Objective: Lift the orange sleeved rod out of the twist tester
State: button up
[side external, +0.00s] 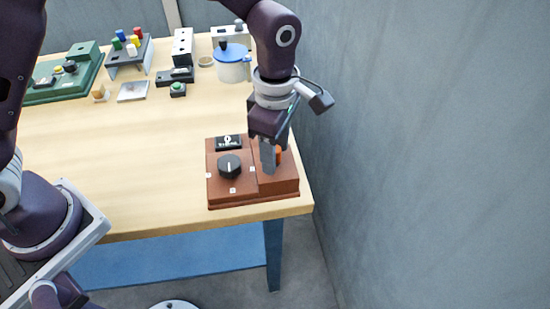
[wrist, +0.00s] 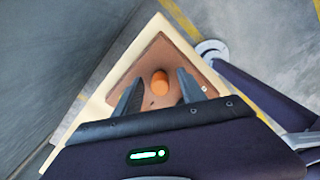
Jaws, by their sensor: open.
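The twist tester (side external: 240,190) is a reddish-brown box at the table's front right corner, with a black knob (side external: 229,166) and a small dark display (side external: 228,142). The orange sleeved rod (side external: 278,155) stands in the raised right part of the tester, partly hidden by my gripper in the side view. My gripper (side external: 269,168) points down over that part. In the wrist view the round orange top of the rod (wrist: 160,83) shows between the two open fingers (wrist: 158,92), with room on both sides. I cannot tell whether either finger touches the rod.
A grey wall (side external: 420,150) rises close to the right of the table. At the back stand a blue-lidded pot (side external: 232,66), a rack with coloured pegs (side external: 128,55) and a green device (side external: 65,80). The middle of the table (side external: 120,140) is clear.

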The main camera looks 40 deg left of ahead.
grip_shut()
jog(key=shift+r, duration=0.55)
jog(key=r, duration=0.6)
jog(key=shift+s+a+r, duration=0.15)
jog(key=shift+a, duration=0.05)
jog(key=s+a, duration=1.2)
jog(key=shift+s+a, duration=0.2)
jog(key=shift+s, duration=0.05)
